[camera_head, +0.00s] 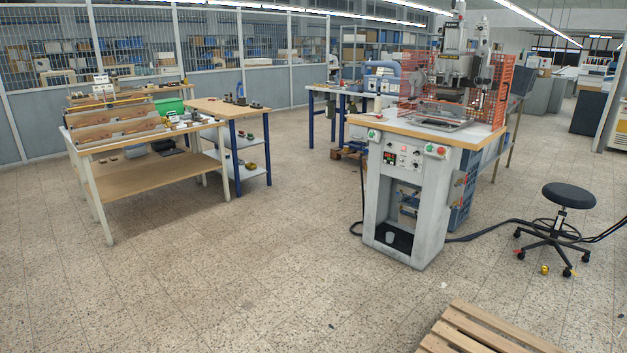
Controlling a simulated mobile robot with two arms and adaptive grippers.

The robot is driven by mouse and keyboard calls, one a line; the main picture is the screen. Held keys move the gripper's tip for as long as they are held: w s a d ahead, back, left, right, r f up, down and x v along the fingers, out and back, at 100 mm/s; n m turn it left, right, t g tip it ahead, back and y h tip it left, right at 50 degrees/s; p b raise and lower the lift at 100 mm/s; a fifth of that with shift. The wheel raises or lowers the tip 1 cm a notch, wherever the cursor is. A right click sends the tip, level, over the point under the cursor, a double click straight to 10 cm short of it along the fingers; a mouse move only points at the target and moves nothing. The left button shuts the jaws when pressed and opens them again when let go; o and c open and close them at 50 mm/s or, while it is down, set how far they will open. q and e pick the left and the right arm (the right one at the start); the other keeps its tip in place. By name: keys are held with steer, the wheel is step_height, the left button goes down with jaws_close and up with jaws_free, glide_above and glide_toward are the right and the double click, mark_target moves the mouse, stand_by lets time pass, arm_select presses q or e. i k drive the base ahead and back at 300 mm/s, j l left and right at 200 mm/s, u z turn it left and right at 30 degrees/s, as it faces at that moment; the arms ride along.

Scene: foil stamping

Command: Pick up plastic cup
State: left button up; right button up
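A small whitish cup (389,237), which looks like the plastic cup, stands upright on the dark floor of the open recess in the grey base of the foil stamping machine (376,205). It is small in the picture, and I cannot tell whether anything is in it. Neither of my grippers is in view.
A wooden pallet (478,332) lies at the front right. A black stool (568,196) stands right of the machine, with a dark cable (490,229) on the floor between. Workbenches (140,177) stand at the left. The tiled floor (250,270) in front is clear.

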mark_target(390, 238)
steer(key=i+u, duration=0.25)
steer(key=i, duration=0.4)
steer(key=i+u, duration=0.25)
steer(key=i, duration=0.4)
steer(key=i+l+u, duration=0.25)
steer(key=i, duration=0.35)
steer(key=i+z, duration=0.4)
steer(key=i+j+z, duration=0.1)
steer(key=i+z, duration=0.35)
steer(key=i+j+z, duration=0.4)
steer(key=i+l, duration=0.1)
steer(key=i, duration=0.05)
